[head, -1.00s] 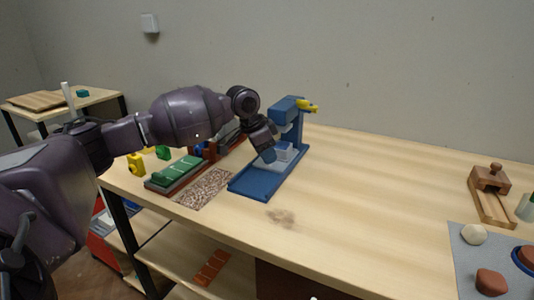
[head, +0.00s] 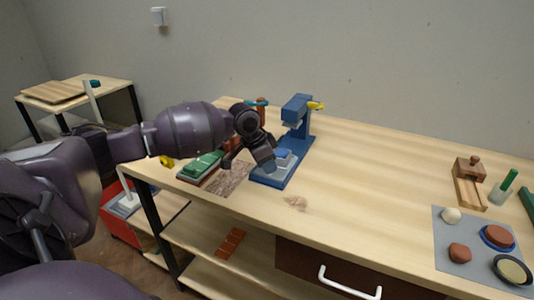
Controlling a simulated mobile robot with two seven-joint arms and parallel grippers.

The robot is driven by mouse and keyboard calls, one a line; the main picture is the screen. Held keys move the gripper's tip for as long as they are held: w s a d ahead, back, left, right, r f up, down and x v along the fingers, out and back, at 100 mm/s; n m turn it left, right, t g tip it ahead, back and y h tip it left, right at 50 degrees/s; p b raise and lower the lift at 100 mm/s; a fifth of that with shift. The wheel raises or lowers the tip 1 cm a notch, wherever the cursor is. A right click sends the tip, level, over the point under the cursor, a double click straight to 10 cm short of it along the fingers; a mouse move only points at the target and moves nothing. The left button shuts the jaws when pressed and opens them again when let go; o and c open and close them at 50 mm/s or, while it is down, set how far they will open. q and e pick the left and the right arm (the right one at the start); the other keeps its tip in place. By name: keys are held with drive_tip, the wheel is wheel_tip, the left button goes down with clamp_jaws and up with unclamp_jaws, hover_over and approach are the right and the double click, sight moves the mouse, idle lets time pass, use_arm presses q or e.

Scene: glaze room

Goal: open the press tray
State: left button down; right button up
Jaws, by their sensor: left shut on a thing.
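The blue press (head: 296,108) stands on the workbench, with a yellow part at its top right. Its pale grey press tray (head: 262,171) lies low on the blue base, toward the front end, with a blue block (head: 284,157) on it. My left gripper (head: 268,164) reaches down from the left and is shut at the tray. The gripper itself hides the exact grip point and part of the tray. My right gripper is not in view.
A green-topped tray (head: 203,164) and a speckled mat (head: 229,179) lie left of the press. The bench middle (head: 350,180) is clear. At right are a wooden tool (head: 470,182) and a grey mat (head: 448,235) with several round pieces. A drawer handle (head: 349,287) juts out in front.

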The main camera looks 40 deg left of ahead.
use_arm(q)
drive_tip(key=shift+s+d+r, duration=0.1)
drive_tip(key=shift+s+r, duration=0.15)
drive_tip(key=shift+r, duration=0.05)
drive_tip(key=shift+s+f, duration=0.15)
drive_tip(key=shift+f, duration=0.15)
drive_tip(key=c, duration=1)
unclamp_jaws()
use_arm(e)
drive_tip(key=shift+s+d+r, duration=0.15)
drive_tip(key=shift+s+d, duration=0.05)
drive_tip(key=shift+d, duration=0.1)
use_arm(q)
drive_tip(key=shift+s+r+p, duration=0.1)
drive_tip(key=shift+r+p, duration=0.2)
drive_tip(key=shift+r, duration=0.15)
drive_tip(key=shift+p+v, duration=0.9)
drive_tip(key=shift+v, duration=4.05)
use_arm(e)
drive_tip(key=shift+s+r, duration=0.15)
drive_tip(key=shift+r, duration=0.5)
use_arm(q)
drive_tip(key=shift+s, duration=0.1)
